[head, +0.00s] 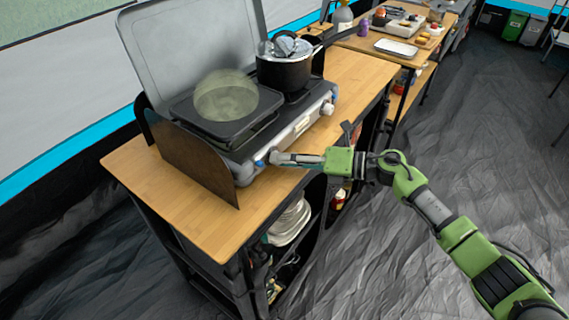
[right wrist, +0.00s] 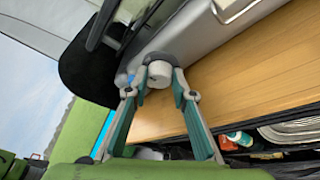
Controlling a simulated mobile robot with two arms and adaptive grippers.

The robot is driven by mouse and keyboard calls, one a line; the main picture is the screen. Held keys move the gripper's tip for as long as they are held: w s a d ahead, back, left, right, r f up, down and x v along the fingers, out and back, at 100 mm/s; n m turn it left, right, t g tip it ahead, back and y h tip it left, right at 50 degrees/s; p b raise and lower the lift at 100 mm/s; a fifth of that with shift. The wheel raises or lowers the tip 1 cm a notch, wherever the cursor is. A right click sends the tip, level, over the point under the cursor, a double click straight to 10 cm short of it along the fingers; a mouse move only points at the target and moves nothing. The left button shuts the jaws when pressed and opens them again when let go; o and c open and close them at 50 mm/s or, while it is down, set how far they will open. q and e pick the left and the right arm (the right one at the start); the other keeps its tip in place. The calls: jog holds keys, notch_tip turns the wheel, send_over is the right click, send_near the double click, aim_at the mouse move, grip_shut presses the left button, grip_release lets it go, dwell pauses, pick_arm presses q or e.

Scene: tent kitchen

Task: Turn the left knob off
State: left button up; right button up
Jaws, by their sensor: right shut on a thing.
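The camping stove (head: 300,125) stands on a wooden counter. Its left knob is a whitish round knob (right wrist: 159,72) on the front panel, with a bit of blue beside it. My right gripper (head: 275,158) reaches in from the right at the stove's front left corner. In the right wrist view my right gripper (right wrist: 160,80) has its two fingers around the left knob, closed on its sides. In the head view the fingers largely hide that knob. The right knob (head: 328,107) is free at the other end of the panel. My left gripper is not in view.
A dark pot (head: 284,72) with a lid sits on the right burner, and a pan (head: 226,97) with a pale, hazy area over it on the left. A dark side shield (head: 195,160) stands left of my gripper. The counter front (head: 225,225) is bare.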

dwell(0.4)
jog(key=o, duration=1.1)
